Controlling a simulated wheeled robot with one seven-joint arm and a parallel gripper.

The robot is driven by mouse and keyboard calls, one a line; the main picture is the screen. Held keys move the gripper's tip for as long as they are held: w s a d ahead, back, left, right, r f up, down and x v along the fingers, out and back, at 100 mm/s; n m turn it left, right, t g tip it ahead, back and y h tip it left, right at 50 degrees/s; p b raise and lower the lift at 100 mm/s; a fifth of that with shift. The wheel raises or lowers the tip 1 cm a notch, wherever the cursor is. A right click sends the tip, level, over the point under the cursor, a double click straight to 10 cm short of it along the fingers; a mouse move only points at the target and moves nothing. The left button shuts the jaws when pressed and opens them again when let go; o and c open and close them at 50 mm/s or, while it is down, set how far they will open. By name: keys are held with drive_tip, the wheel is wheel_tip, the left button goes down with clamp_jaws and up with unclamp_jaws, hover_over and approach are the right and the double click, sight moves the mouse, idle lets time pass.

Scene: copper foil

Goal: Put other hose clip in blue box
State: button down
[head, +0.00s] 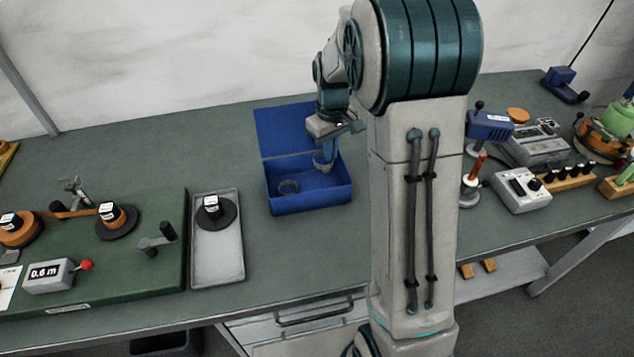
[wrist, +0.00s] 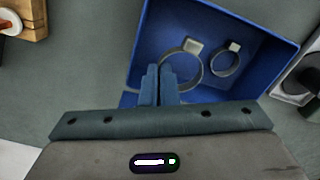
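The blue box (head: 310,203) stands open on the bench with its lid (head: 285,128) raised at the back. One hose clip (head: 289,187) lies on the box floor at the left; in the wrist view this metal ring (wrist: 225,62) shows at the right. My gripper (head: 325,165) is over the right part of the box, pointing down. In the wrist view my gripper (wrist: 160,72) has its fingers close together on the edge of a second, larger-looking hose clip (wrist: 183,70). This ring looks held inside the box outline; its height above the floor is unclear.
A grey tray (head: 218,262) with a dark spool (head: 214,211) stands left of the box. A green board (head: 130,270) with spools is farther left. My arm hides the bench right of the box; meters (head: 522,190) stand beyond it.

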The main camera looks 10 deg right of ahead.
sight(330, 181)
wheel_tip(330, 181, down, 8)
drive_tip(key=shift+r+p, duration=0.1)
drive_tip(key=shift+p, duration=0.2)
drive_tip(key=c, duration=1.7)
unclamp_jaws()
